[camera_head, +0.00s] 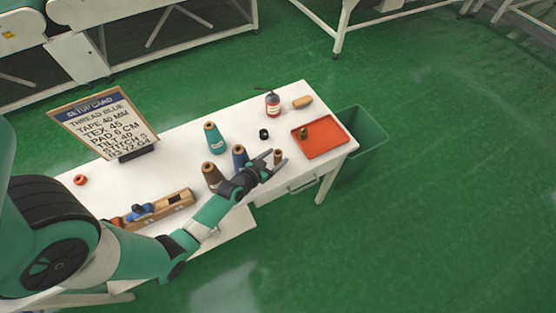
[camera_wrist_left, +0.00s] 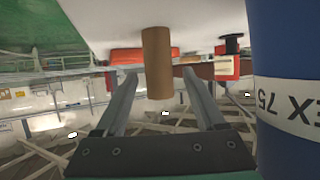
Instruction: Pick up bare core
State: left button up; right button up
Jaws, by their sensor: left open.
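The bare core is a small plain brown cylinder (camera_head: 278,154) standing upright near the front edge of the white table. In the left wrist view the core (camera_wrist_left: 157,58) appears between the two fingers. My left gripper (camera_head: 277,164) is open, with its fingertips on either side of the core; whether either finger touches it I cannot tell. The gripper also shows in the left wrist view (camera_wrist_left: 158,78), its jaws wide apart with gaps beside the core. My right gripper is in neither view.
A blue thread cone (camera_head: 239,155) stands close behind the gripper; its label (camera_wrist_left: 290,105) reads "EX 75". A brown cone (camera_head: 211,176) and teal cone (camera_head: 214,140) stand nearby. A red tray (camera_head: 325,148) holding a small dark spool lies right, beyond it a green bin (camera_head: 372,145).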

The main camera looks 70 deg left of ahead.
aim_at(278, 150)
pick_arm(q)
jog(key=shift+x, duration=0.9)
grip_shut()
jog(key=shift+r, duration=0.1)
jog(key=shift+r, duration=0.2)
jog(key=r+p, duration=0.3)
jog(key=r, duration=0.1)
jog(key=shift+s+d, duration=0.2)
jog(key=shift+d, duration=0.05)
jog(key=s+d+r+p, duration=0.2)
jog(key=s+d+r, duration=0.6)
jog(key=d, duration=0.2)
jog(key=shift+d+r+p, duration=0.25)
jog(key=shift+d+p, duration=0.15)
